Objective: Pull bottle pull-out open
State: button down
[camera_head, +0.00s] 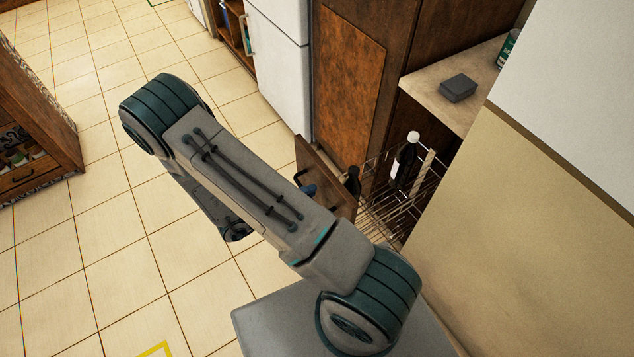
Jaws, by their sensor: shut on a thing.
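The bottle pull-out has a brown wooden front (328,178) and a wire rack (385,205) behind it. It stands partly out from under the counter, so part of the rack shows. A dark bottle with a white label (405,162) stands upright in the rack. A second dark bottle (353,181) stands close behind the front. A dark handle (299,174) is on the outer face of the front. My gripper (308,189) shows only as a small bluish part at the handle and is shut on it. My arm hides the rest of the gripper and the lower front.
A tall brown cabinet (350,85) and a white fridge (280,60) stand beyond the pull-out. A grey box (457,88) lies on the counter (425,82). The tiled floor (85,230) at left is clear.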

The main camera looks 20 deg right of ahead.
jog(key=shift+v, duration=0.95)
jog(key=shift+f, duration=0.2)
jog(key=c, duration=1.6)
grip_release()
jog(key=shift+c, duration=0.2)
jog(key=shift+a, duration=0.1)
jog(key=v, duration=1.3)
jog(key=shift+a+b, duration=0.35)
jog(key=shift+a, duration=0.05)
